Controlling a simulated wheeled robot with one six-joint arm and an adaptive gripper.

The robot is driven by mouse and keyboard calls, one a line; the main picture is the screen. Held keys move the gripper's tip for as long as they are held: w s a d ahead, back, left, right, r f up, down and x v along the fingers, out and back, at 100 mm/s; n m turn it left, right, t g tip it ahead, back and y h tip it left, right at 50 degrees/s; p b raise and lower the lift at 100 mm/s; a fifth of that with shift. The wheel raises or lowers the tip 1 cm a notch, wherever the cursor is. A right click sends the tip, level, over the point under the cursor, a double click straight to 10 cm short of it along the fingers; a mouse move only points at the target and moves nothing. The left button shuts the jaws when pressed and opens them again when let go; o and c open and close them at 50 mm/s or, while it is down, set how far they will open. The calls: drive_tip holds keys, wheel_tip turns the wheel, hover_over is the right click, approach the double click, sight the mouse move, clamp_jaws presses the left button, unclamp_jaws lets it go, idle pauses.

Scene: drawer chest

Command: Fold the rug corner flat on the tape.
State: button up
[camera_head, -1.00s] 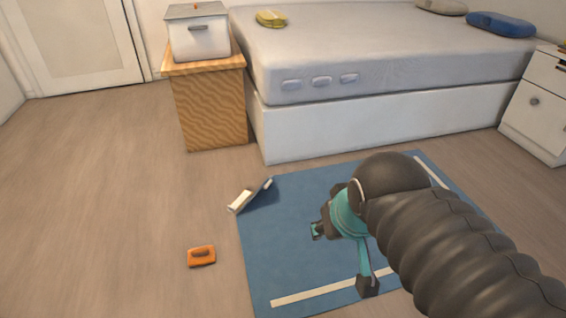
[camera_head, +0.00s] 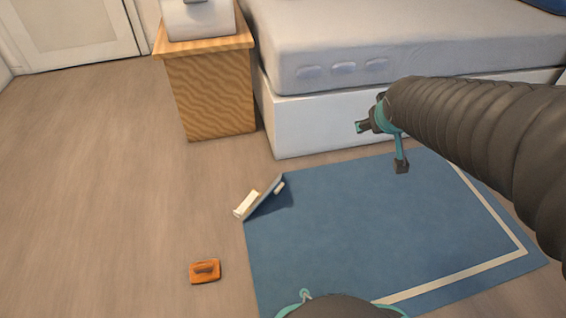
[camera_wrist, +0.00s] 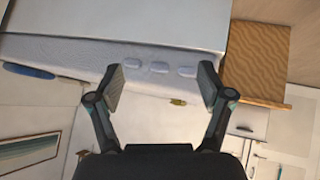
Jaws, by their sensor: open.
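A blue rug (camera_head: 350,225) lies on the wooden floor. Its far-left corner (camera_head: 267,196) is raised and tilted, casting a shadow on the rug. A cream strip (camera_head: 245,205), seemingly the tape, shows at the outer side of that corner; I cannot tell whether it lies on the floor or on the flap. My gripper (camera_head: 380,148) is open and empty, above and to the right of the raised corner, well apart from it. In the wrist view its two fingers (camera_wrist: 161,88) are spread wide, with the bed and upside-down furniture behind and no rug corner between them.
An orange block-like object (camera_head: 205,271) lies on the floor left of the rug. A wooden nightstand (camera_head: 212,95) with a white box (camera_head: 198,20) stands behind, beside the bed (camera_head: 320,120). The floor left of the rug is mostly clear.

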drive_tip(key=w+a+f+n+t+y, duration=0.1)
drive_tip(key=w+f+n, duration=0.15)
drive_tip(key=w, duration=0.55)
drive_tip(key=w+a+f+n+t+y, duration=0.1)
drive_tip(key=w+f, duration=0.3)
drive_tip(key=w, duration=0.4)
drive_tip(key=w+a+f+n+y+p, duration=0.2)
drive_tip(key=w+a+f+n+y, duration=0.15)
drive_tip(key=w+f, duration=0.5)
drive_tip(key=n+g+y, duration=0.2)
drive_tip(key=n+y, duration=0.1)
drive_tip(key=y, duration=0.9)
approach(266, 197)
drive_tip(key=w+d+r, duration=0.1)
drive_tip(key=w+d, duration=0.2)
drive_tip(key=w, duration=0.1)
drive_tip(key=shift+r+x, duration=0.15)
drive_tip(key=shift+x, duration=1.6)
drive_tip(key=shift+r+x, duration=0.15)
drive_tip(key=shift+x, duration=1.6)
